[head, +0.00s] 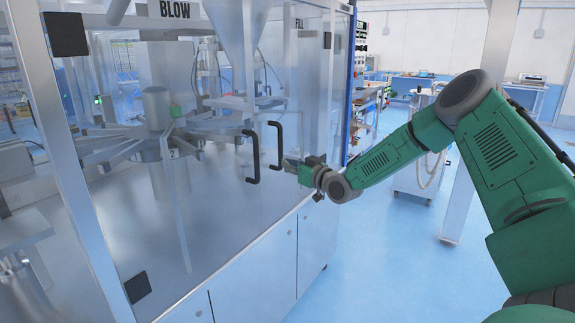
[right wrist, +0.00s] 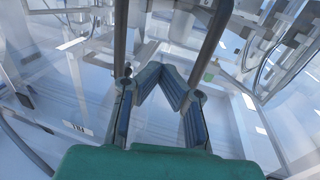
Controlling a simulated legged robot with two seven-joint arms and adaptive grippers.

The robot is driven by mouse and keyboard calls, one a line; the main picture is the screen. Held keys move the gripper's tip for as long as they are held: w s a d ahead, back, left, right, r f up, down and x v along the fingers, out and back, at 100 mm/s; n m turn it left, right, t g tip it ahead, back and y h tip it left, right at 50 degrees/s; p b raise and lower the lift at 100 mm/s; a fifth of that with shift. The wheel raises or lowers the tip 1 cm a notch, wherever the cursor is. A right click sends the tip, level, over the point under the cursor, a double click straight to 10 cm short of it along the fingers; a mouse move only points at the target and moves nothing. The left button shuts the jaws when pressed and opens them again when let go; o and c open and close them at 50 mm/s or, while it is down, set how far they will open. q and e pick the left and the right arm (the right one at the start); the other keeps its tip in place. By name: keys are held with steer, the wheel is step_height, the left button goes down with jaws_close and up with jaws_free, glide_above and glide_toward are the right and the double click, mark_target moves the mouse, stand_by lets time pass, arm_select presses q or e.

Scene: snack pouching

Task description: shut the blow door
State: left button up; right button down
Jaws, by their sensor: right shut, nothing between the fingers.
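The blow door (head: 205,215) is a clear panel on the machine front, below the BLOW label (head: 175,9). Its black bar handle (head: 252,157) stands beside the black handle of the fill side (head: 276,146). I cannot tell whether a small gap remains at the door's edge. My right gripper (head: 288,163) is shut and empty, just right of the two handles in the head view. In the right wrist view its fingers (right wrist: 161,70) come together in front of the clear panels, with dark upright bars (right wrist: 120,45) on either side. My left gripper is out of view.
The fill side of the machine (head: 310,110) continues to the right behind clear panels. A white post (head: 478,130) stands behind my right arm. A white cart (head: 415,175) stands farther back. The blue floor (head: 390,250) right of the machine is clear.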

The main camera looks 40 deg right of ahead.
steer(key=s+p, duration=0.1)
steer(key=s, duration=0.6)
steer(key=shift+s+d+f, duration=0.25)
steer(key=shift+d, duration=0.2)
steer(key=s+a+f+g+y+b, duration=0.15)
steer(key=s+a+f+g, duration=0.35)
steer(key=a+f, duration=0.7)
steer(key=s+a+f+g+y+b, duration=0.1)
steer(key=s+a+f+g+b, duration=0.25)
steer(key=a+f, duration=0.8)
steer(key=s+a+f+g, duration=0.3)
steer(key=s+f, duration=0.1)
steer(key=s, duration=0.5)
steer(key=s+a+f+g+h+b, duration=0.1)
steer(key=s+a+f+g, duration=0.1)
steer(key=s+f, duration=0.3)
steer(key=s+a+f+g+h+b, duration=0.1)
steer(key=s+a+f+g, duration=0.2)
steer(key=s, duration=1)
step_height(320, 180, down, 2)
steer(key=shift+a+f+n+g, duration=0.1)
steer(key=shift+a+n+g, duration=0.25)
steer(key=shift+g, duration=0.2)
steer(key=shift+d, duration=0.1)
